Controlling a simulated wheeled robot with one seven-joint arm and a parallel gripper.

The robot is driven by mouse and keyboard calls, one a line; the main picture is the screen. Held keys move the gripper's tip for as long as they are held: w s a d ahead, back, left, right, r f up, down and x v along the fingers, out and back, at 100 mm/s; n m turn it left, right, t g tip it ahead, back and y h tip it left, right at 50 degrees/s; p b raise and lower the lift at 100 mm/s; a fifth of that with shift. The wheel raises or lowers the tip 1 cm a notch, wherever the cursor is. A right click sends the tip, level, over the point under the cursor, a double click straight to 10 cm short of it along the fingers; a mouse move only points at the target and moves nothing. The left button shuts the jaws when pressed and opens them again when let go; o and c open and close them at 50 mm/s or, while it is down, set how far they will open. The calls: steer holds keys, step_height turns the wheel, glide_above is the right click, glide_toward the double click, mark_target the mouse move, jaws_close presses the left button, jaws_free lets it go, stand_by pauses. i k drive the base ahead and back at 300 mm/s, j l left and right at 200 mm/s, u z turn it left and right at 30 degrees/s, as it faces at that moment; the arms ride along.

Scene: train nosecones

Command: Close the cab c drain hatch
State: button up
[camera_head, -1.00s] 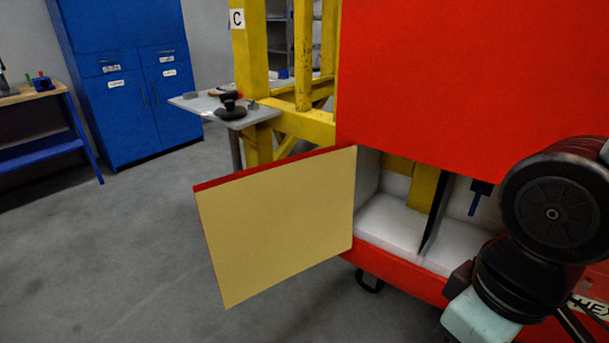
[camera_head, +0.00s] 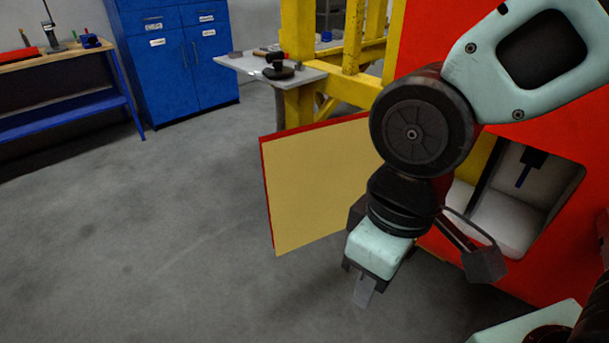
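The open drain hatch (camera_head: 315,183) is a cream-faced panel with a red edge. It swings out to the left from a red nosecone (camera_head: 560,240), and my arm covers its hinge side. My gripper (camera_head: 364,293) points downward at the end of the pale green wrist, in front of the hatch's right part in the picture. I cannot tell whether it touches the hatch. Its fingers look narrow and close together, but their opening is not clear. Nothing is seen in it.
A grey shelf (camera_head: 258,66) with small items juts from a yellow frame (camera_head: 353,40) behind the hatch. A blue cabinet (camera_head: 180,75) and a workbench (camera_head: 60,60) stand at the back left. The grey floor (camera_head: 130,240) left of the hatch is clear.

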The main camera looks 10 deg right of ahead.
mark_target(313, 173)
steer(key=i+j+u, duration=0.1)
steer(key=i+u, duration=0.15)
steer(key=u, duration=0.15)
steer(key=i+u, duration=0.55)
steer(key=u, duration=0.2)
steer(key=i+l+u, duration=0.1)
steer(key=i+u, duration=0.15)
steer(key=u, duration=0.15)
steer(key=i+u, duration=0.35)
steer(key=i, duration=0.55)
steer(key=i+z, duration=0.7)
steer(key=z, duration=0.15)
steer(key=i+j+z, duration=0.2)
steer(key=z, duration=0.25)
steer(key=i+z, duration=0.1)
steer(key=z, duration=3)
steer(key=k+j+u, duration=0.45)
steer(key=k, duration=0.1)
